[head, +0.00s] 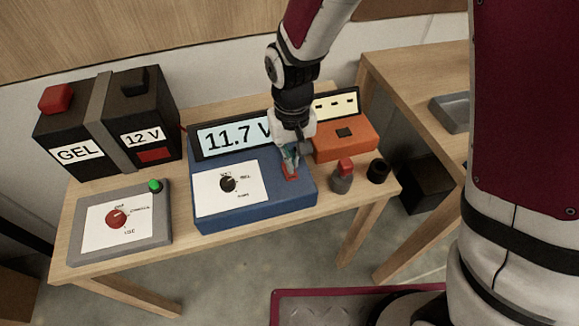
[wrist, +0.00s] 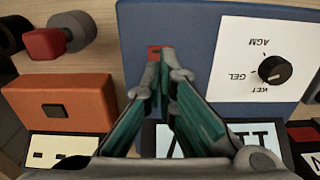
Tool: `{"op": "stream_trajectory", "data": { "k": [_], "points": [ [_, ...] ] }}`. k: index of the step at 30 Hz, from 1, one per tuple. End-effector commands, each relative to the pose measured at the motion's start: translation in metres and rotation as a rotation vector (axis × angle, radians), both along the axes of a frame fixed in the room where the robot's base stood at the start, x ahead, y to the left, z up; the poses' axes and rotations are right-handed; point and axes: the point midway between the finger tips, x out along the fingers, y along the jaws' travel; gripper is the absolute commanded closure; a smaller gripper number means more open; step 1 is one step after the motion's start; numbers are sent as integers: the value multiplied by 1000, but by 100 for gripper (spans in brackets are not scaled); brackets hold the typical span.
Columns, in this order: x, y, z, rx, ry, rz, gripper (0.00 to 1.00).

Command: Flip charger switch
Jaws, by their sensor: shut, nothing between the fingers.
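The blue charger (head: 255,205) sits on the wooden table and its display (head: 230,137) reads 11.7 V. It has a white dial plate with a black knob (head: 228,183), marked AGM, GEL and WET in the wrist view (wrist: 274,69). A red switch (head: 291,173) is on the charger's top, to the right of the plate; it also shows in the wrist view (wrist: 153,51), partly hidden by the fingertips. My gripper (head: 289,158) is shut and empty, with its tips (wrist: 164,62) right at the switch. I cannot tell whether they touch it, or which way the switch is set.
A black battery (head: 107,120) labelled GEL and 12 V stands left. A grey box (head: 75,245) with a red knob and green button is in front of it. An orange box (head: 350,142), a red-topped grey post (head: 342,180) and a black ring (head: 378,171) stand close right of the charger.

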Motion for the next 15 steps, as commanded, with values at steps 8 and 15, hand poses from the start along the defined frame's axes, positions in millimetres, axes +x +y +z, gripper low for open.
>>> {"op": "stream_trajectory", "data": {
  "k": [8,15],
  "points": [
    [-1,0,22,0,-1,0,100],
    [0,0,34,0,-1,0,100]
  ]
}}
